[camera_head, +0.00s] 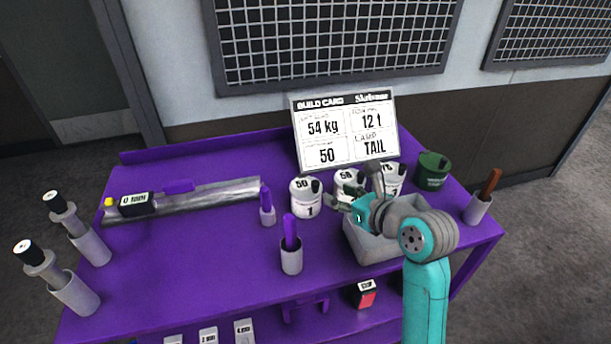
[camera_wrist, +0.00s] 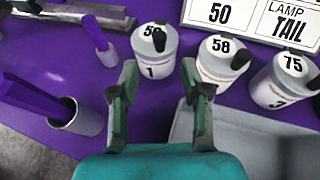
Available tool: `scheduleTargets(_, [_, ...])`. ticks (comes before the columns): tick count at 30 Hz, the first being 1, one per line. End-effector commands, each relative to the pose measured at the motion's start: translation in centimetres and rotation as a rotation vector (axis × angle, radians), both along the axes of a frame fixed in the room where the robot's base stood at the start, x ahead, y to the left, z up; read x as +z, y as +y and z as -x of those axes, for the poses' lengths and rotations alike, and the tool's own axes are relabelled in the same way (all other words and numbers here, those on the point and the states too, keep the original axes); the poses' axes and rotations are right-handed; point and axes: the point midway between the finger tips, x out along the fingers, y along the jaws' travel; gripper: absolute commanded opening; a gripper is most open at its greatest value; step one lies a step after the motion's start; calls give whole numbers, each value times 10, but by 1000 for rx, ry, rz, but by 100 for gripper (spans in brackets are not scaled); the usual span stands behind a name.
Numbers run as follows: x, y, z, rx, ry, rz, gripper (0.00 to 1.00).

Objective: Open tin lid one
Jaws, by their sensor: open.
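My gripper (camera_head: 358,190) is open and empty. In the head view the gripper partly hides the second and third tins.
A grey bin (camera_head: 362,243) lies under my arm. A green pot (camera_head: 433,169) stands at right. Purple-handled tools in holders (camera_head: 291,258) stand left of the bin. The build card (camera_head: 346,130) stands behind the tins. The bench's middle left (camera_head: 190,250) is clear.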

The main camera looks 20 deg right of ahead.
Motion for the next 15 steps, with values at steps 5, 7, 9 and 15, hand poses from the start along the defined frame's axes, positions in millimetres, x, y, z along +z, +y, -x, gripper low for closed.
scheduleTargets(5, [-5, 4, -12, 0, 4, -6, 47])
scheduleTargets(7, [-9, 7, -21, 0, 5, -4, 47])
scheduleTargets(9, [-13, 11, -32, 1, 4, -5, 47])
scheduleTargets(15, [-27, 21, -63, 0, 3, -4, 47])
